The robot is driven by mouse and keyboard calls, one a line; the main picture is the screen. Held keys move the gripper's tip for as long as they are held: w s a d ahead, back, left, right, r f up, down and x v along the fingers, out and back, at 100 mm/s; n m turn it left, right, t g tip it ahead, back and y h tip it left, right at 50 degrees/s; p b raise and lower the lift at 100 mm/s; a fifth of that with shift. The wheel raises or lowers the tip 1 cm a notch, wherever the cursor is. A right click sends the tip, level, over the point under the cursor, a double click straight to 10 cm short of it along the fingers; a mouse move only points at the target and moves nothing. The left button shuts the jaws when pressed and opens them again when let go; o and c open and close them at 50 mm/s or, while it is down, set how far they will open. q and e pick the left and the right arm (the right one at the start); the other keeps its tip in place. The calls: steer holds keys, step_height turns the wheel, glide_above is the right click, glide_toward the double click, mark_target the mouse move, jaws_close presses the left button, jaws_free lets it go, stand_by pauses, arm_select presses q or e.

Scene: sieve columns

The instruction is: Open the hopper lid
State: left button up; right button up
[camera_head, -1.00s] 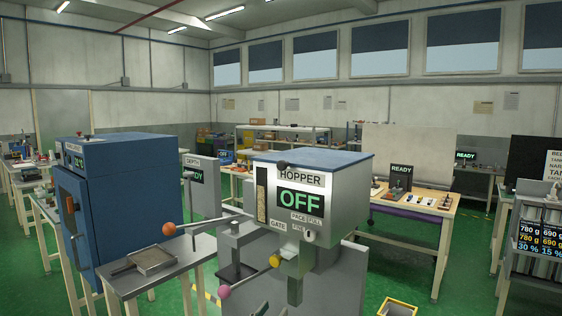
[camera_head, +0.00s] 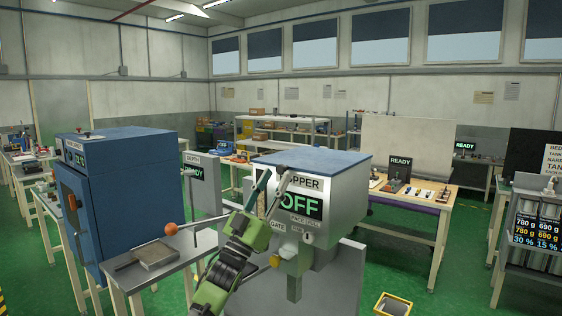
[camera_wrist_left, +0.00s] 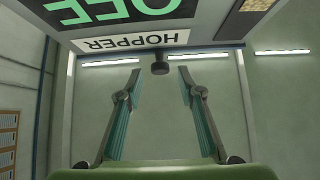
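The hopper (camera_head: 338,193) is a grey box with a green OFF display and a flat blue lid (camera_head: 325,161), which lies closed on top. My left gripper (camera_head: 274,178) is in front of the hopper, fingers pointing up towards the lid's front edge. In the left wrist view the gripper (camera_wrist_left: 155,78) is open, with a clear gap between its fingers. A dark round knob (camera_wrist_left: 160,68) at the lid's front edge shows beyond and between the fingertips, not gripped. In the head view the fingers largely hide the knob. My right gripper is not in view.
A lever with an orange ball (camera_head: 170,229) sticks out left of the hopper, over a bench with a square tray (camera_head: 156,253). A blue oven-like cabinet (camera_head: 125,190) stands left. A yellow bin (camera_head: 394,305) is on the floor at right.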

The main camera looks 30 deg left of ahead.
mark_target(279, 171)
arm_select(q)
steer(key=p+x, duration=0.1)
steer(key=x, duration=0.3)
steer(key=shift+w, duration=0.15)
